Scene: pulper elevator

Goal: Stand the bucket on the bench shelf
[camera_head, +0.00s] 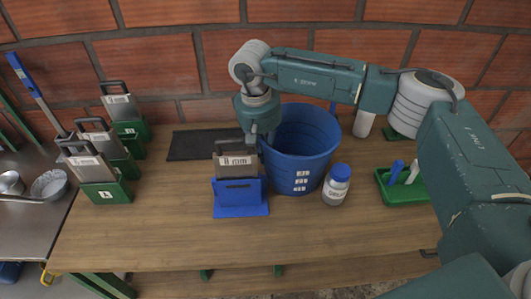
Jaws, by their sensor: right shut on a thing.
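The blue bucket (303,160) is upright over the middle of the wooden bench top (150,235), close to the brick wall. My right gripper (262,138) is shut on the left side of the bucket's rim, with my arm reaching across above it. The fingertips are small and partly hidden. I cannot tell whether the bucket's bottom rests on the wood or hangs just above it. My left gripper is not in view.
A blue holder (240,205) with a grey handled plate (236,163) stands in front left of the bucket. A blue-capped jar (336,186) is close on its right. A green tray (410,193) lies further right; several green holders (107,193) stand left. The bench front is clear.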

